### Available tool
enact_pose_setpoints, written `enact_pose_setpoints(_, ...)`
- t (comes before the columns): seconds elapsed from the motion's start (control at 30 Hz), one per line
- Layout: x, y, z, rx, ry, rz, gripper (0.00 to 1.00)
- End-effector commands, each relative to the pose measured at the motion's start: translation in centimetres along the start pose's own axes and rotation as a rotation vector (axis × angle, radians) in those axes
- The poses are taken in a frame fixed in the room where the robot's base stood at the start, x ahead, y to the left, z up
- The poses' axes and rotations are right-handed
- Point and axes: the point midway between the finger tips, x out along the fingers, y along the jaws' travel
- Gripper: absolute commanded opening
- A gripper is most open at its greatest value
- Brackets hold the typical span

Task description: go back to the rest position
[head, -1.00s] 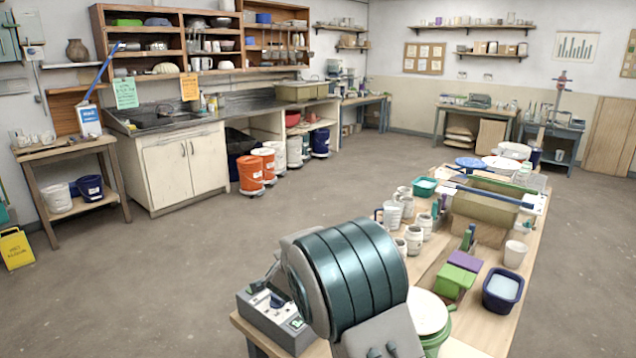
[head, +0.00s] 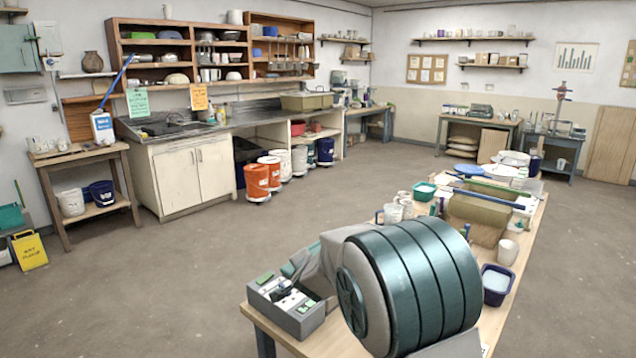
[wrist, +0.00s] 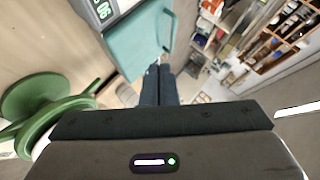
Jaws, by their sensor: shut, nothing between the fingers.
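My gripper (wrist: 158,84) shows in the wrist view, its two dark fingers together with nothing between them. In the wrist view a teal surface (wrist: 138,42) lies just beyond the fingers, and a green round object (wrist: 40,105) is at the left. I cannot tell whether the fingers touch anything.
Cups, a dark blue tub (head: 496,285) and trays stand further along. Orange buckets (head: 257,181) line the counter.

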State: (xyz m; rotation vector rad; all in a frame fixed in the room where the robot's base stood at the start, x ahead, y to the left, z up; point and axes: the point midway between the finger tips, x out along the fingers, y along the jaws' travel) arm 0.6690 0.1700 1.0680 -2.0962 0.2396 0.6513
Motion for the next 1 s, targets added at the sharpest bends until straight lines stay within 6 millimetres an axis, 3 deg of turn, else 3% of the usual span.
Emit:
enact_pose_setpoints(0.17, -4.0, 0.6, -0.9, -0.09, -0.097, 0.006, 0.0)
enact_pose_setpoints(0.37, -11.3, 3.6, -2.0, -0.271, -0.25, 0.04, 0.0)
enact_pose_setpoints(0.57, -19.3, 8.7, -2.2, -0.486, -0.391, 0.11, 0.0)
enact_pose_setpoints(0.8, -28.5, 16.7, -1.7, -0.734, -0.536, 0.255, 0.0)
enact_pose_setpoints(1.0, -33.4, 21.6, -1.2, -0.857, -0.616, 0.369, 0.0)
